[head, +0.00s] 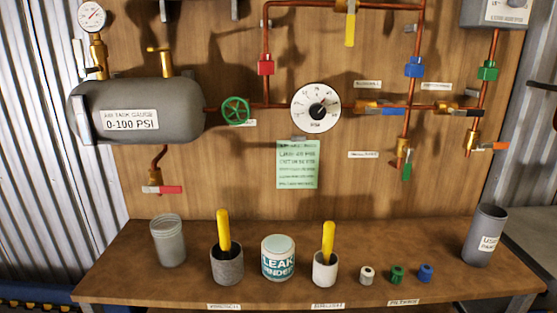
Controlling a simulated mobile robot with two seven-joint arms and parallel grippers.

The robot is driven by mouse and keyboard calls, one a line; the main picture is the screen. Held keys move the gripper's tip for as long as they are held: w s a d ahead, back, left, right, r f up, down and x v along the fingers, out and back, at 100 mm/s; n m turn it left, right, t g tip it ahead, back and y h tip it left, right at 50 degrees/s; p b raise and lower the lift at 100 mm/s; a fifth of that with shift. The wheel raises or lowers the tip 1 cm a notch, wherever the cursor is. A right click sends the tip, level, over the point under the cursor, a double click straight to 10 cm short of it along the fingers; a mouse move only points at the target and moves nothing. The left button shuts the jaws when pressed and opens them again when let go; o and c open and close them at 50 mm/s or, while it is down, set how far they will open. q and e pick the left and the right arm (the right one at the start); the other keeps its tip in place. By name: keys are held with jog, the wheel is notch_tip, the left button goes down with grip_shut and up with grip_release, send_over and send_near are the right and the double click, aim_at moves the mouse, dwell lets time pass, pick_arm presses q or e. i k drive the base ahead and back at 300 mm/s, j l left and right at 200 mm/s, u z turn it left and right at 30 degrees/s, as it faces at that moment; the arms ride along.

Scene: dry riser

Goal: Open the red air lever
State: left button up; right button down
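A red lever (168,189) sits on a small brass valve at the end of the copper pipe that hangs under the grey air tank (180,112). The lever is roughly horizontal and its handle points right. The tank carries a label reading "AIR TANK GAUGE 0-100 PSI" and is mounted against the wooden board at the left. Neither of my grippers shows in the head view.
A green handwheel (235,110) and a round dial (316,107) are right of the tank. An orange lever (495,146) is at far right. Below the red lever, the wooden bench holds a grey jar (168,242), a cup (227,265) and a "LEAK FINDER" tin (278,259).

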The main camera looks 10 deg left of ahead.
aim_at(151, 188)
jog(key=u, duration=1.25)
